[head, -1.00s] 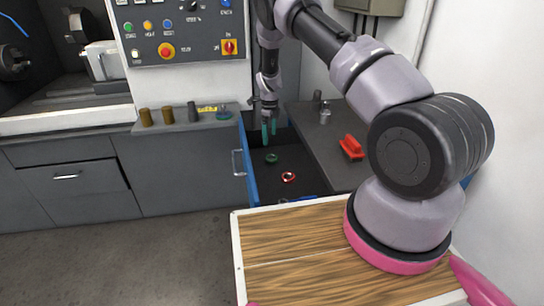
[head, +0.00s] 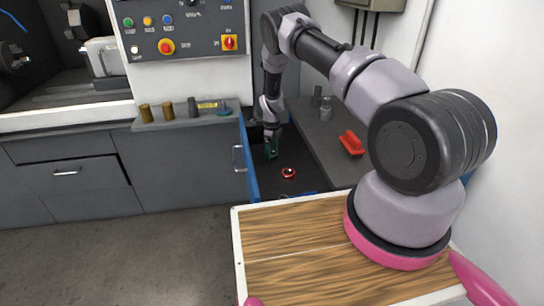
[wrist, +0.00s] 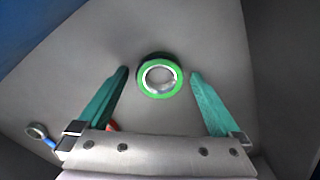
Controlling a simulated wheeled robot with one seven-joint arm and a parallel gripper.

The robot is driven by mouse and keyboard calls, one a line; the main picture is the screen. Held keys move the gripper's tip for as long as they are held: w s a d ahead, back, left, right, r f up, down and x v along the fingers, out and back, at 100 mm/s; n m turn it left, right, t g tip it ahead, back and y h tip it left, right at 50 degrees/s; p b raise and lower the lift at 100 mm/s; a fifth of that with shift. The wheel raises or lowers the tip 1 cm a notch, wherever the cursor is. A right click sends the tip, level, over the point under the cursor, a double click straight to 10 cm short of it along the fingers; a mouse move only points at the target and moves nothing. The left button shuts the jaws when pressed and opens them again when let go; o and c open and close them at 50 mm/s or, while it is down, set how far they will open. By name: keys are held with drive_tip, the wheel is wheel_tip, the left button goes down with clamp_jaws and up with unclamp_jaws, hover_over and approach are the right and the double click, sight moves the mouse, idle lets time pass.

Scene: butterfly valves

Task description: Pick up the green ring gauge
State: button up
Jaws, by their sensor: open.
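The green ring gauge (wrist: 160,95) lies on the drawer floor, a green band around a shiny metal bore. In the wrist view it sits between and just beyond the two teal fingertips of my gripper (wrist: 160,73), with a gap on either side. The fingers are open and hold nothing. In the head view my gripper (head: 271,151) reaches down into the open drawer, and the ring is hard to tell apart from the fingers there.
A red ring (head: 288,173) lies near the gripper in the drawer. The drawer's blue side wall (head: 249,160) stands close left. A red object (head: 351,143) rests on the grey top to the right.

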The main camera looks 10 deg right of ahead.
clamp_jaws()
drive_tip(key=shift+r, duration=0.1)
